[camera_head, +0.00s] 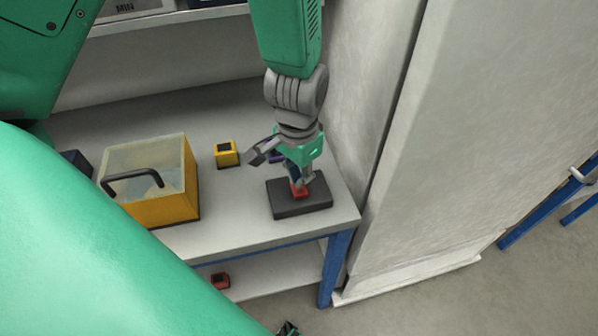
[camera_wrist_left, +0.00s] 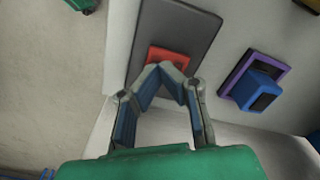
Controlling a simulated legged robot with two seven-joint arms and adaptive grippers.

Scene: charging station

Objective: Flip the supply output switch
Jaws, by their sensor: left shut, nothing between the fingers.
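The switch is a red block (camera_head: 299,191) on a dark grey plate (camera_head: 313,206) near the table's right front corner. My left gripper (camera_head: 300,184) points down at the red block, its fingers shut and empty. In the left wrist view the fingertips (camera_wrist_left: 172,72) are close together at the near edge of the red switch (camera_wrist_left: 168,57), on the dark plate (camera_wrist_left: 192,32). Whether they touch it is not clear. A small dark and green piece at the bottom edge of the head view looks like the tip of my right gripper (camera_head: 288,328); its fingers cannot be made out.
A yellow box with a clear top and black handle (camera_head: 165,209) stands on the left of the table (camera_head: 232,226). A small yellow block (camera_head: 226,154) sits behind. A purple plate with a blue block (camera_wrist_left: 256,86) is beside the switch. A pale wall panel (camera_head: 430,180) stands close on the right.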

